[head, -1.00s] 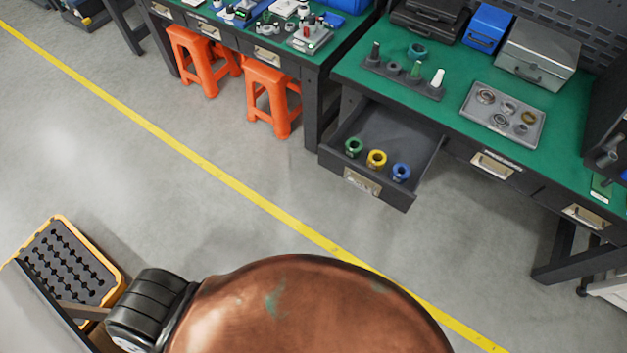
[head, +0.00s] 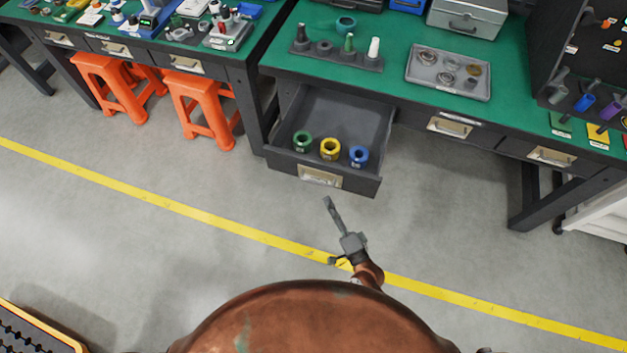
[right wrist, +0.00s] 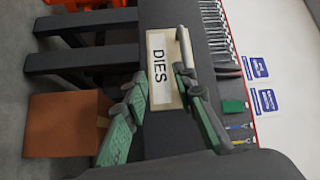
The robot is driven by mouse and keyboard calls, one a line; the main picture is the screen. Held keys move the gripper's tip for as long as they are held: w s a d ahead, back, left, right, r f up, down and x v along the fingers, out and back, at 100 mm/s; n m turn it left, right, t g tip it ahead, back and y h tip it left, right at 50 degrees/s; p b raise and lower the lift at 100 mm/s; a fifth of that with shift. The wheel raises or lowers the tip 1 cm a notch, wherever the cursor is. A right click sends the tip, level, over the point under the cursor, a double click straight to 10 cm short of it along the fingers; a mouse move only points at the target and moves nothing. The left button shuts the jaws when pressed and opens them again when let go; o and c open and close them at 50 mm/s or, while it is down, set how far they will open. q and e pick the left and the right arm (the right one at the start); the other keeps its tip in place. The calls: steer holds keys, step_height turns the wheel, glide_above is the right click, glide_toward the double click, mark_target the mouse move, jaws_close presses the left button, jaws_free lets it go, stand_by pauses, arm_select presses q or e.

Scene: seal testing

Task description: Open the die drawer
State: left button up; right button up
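The die drawer (head: 278,158) is pulled out from the left end of the green-topped bench in the head view. Three dies lie in it: green (head: 302,141), yellow (head: 330,148) and blue (head: 358,156). Its front has a pale handle plate (head: 320,177). My right gripper (head: 331,228) is in front of and below the drawer front, apart from it in this view. In the right wrist view, a plate reading DIES (right wrist: 159,72) and a metal handle (right wrist: 185,50) show beyond the spread fingers. The fingers hold nothing that I can see. My left gripper is out of view.
The green bench top (head: 400,40) carries a grey tray (head: 449,72) and a rack of pegs (head: 335,60). Shut drawers (head: 450,127) are to the right. Orange stools (head: 200,108) stand to the left. The floor before the drawer is clear, crossed by a yellow line.

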mark_target(316, 182)
steer(key=shift+m+t, duration=0.3)
steer(key=shift+m, duration=0.1)
steer(key=shift+w+a+r, duration=0.75)
steer(key=shift+w+a, duration=0.05)
steer(key=shift+w, duration=0.35)
steer(key=shift+w+a+r, duration=0.7)
steer(key=shift+w+a, duration=0.15)
steer(key=shift+w, duration=0.35)
steer(key=shift+w+a+r, duration=0.75)
steer(key=shift+w+a, duration=0.05)
steer(key=shift+w, duration=0.35)
steer(key=shift+c, duration=0.2)
jaws_close()
